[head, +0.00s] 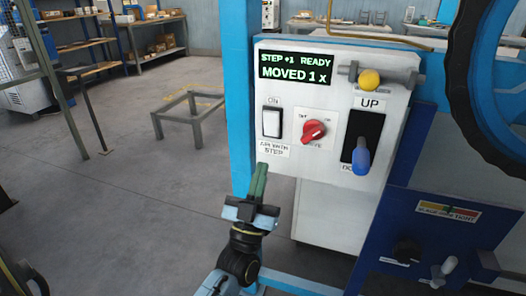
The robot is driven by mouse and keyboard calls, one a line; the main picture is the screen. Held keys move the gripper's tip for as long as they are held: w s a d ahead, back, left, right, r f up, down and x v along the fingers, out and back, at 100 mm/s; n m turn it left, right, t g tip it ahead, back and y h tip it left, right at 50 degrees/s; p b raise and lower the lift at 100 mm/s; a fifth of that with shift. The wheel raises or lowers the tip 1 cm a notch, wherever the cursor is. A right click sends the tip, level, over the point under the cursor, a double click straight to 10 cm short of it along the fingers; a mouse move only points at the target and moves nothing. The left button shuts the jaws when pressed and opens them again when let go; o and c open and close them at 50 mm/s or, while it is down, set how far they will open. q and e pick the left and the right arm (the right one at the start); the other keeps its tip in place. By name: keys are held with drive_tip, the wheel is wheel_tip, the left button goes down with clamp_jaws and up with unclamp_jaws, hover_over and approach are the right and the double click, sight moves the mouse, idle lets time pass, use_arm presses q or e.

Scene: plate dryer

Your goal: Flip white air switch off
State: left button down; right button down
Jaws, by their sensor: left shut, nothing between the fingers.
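The white air switch (271,123) is a rocker on the left of the white control panel (345,95). A small label sits above it and another below it; the lower label is hard to read. My left gripper (258,178) is shut and empty, its green fingers pointing up. In the picture its fingertips are just below and left of the switch's lower label. A gap shows between fingertips and switch; I cannot tell the depth between them. My right gripper is not in view.
Right of the switch are a red knob (313,132), a blue-handled lever (361,158) and a yellow ball (369,80) on a valve. A display (295,69) reads "STEP +1 READY MOVED 1 x". A blue post (239,90) stands left of the panel. Open floor lies further left.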

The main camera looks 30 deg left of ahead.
use_arm(q)
drive_tip(key=s+f, duration=0.3)
drive_tip(key=f, duration=0.3)
drive_tip(key=shift+s+d, duration=0.2)
drive_tip(key=shift+d, duration=0.25)
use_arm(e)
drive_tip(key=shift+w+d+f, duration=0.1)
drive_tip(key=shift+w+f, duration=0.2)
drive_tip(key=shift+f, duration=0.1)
use_arm(q)
drive_tip(key=shift+r, duration=0.1)
